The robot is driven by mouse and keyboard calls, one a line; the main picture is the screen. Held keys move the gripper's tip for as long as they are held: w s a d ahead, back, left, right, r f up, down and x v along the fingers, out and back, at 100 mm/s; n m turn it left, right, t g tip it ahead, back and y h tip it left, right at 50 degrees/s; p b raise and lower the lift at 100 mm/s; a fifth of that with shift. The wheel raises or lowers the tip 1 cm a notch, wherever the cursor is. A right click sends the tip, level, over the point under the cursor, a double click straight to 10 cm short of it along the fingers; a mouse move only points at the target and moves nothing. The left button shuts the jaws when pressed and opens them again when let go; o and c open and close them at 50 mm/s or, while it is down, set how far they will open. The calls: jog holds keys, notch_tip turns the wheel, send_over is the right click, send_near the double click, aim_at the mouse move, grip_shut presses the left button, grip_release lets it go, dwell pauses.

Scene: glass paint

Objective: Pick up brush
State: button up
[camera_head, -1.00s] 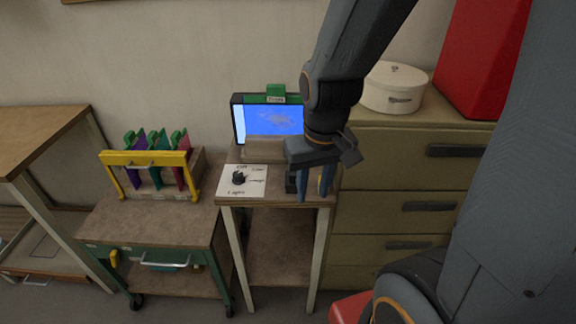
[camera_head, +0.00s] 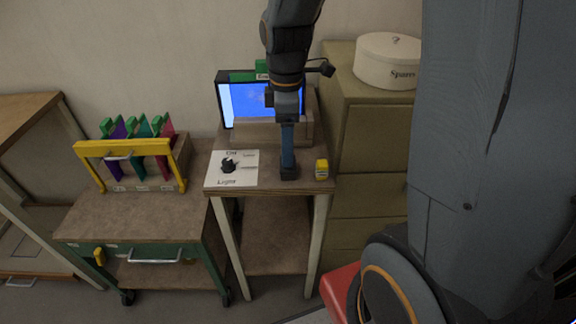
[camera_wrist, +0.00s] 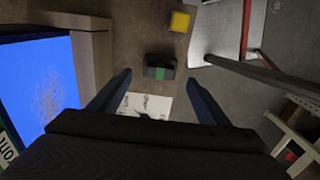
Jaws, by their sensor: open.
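My gripper (camera_head: 288,158) points down over the small table in the head view, its blue fingers seen one behind the other. In the wrist view the gripper (camera_wrist: 157,77) is open, with an empty gap between the fingers. A small dark block with a green middle (camera_wrist: 160,68) stands below, centred between the fingertips. It shows as a dark base (camera_head: 289,173) under the fingers in the head view. It may be the brush, but I cannot tell. I cannot tell its distance from the fingertips.
A yellow block (camera_head: 321,169) stands to the right on the table. A light dial card (camera_head: 231,168) lies to the left. A lit screen (camera_head: 246,105) stands behind. A cart with a yellow rack (camera_head: 137,149) is left; drawers (camera_head: 369,150) are right.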

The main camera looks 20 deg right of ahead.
jog(key=shift+d+f+p, duration=0.2)
jog(key=shift+f+p, duration=0.6)
jog(key=shift+f, duration=2.7)
jog(key=c, duration=1.1)
jog(key=shift+r, duration=0.1)
notch_tip(320, 180, up, 10)
jog(key=shift+f+b, duration=0.1)
jog(key=shift+b, duration=0.65)
